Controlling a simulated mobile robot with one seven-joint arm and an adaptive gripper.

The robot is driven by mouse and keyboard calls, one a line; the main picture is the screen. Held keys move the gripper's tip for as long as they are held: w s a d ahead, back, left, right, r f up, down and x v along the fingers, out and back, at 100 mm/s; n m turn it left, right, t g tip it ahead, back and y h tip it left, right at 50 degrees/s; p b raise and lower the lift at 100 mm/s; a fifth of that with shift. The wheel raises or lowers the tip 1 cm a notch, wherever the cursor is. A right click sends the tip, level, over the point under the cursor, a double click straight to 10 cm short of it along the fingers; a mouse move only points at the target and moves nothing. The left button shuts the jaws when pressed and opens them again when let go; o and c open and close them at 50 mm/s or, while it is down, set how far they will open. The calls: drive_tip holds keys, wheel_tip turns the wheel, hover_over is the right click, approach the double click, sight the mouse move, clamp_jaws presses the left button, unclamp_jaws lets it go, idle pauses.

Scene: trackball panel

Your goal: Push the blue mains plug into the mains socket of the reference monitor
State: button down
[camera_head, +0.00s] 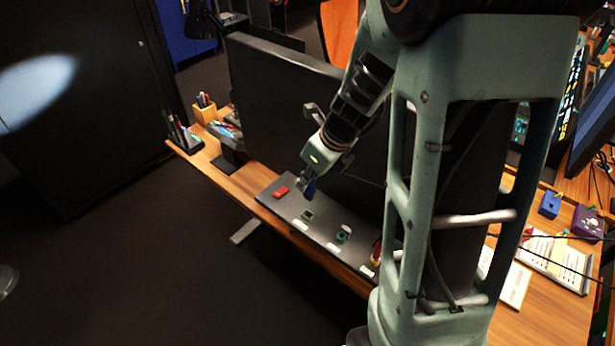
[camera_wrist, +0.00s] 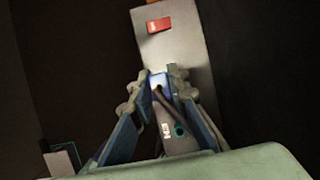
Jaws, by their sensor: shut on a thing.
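My gripper (camera_head: 309,188) points down over the grey panel (camera_head: 262,181) on the desk. It is shut on the blue mains plug, which shows between the fingertips in the wrist view (camera_wrist: 158,80). In the head view the plug is hard to tell apart from the fingers. A small dark square fitting (camera_head: 308,215), probably the mains socket, sits on the panel just to the right of and below the gripper. In the wrist view the fingers and plug hide the part of the panel beneath them. I cannot tell the gap between plug and panel.
A red switch (camera_head: 281,192) lies left of the gripper; it also shows in the wrist view (camera_wrist: 159,25). A teal round fitting (camera_head: 344,233) and a red item (camera_head: 376,252) are farther right. A large black monitor (camera_head: 275,100) stands close behind. Pen holders (camera_head: 204,108) are at the left.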

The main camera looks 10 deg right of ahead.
sight(309, 199)
drive_tip(key=shift+w+f+b, duration=0.1)
drive_tip(key=shift+f+b, duration=2.3)
drive_tip(key=shift+f, duration=0.55)
drive_tip(key=shift+f+b, duration=0.8)
drive_tip(key=shift+f, duration=0.5)
drive_tip(key=c, duration=1.8)
unclamp_jaws()
drive_tip(key=shift+o, duration=0.2)
drive_tip(key=shift+r, duration=0.1)
drive_tip(key=v, duration=1.2)
drive_tip(key=shift+w+a, duration=0.1)
drive_tip(key=shift+a, duration=0.05)
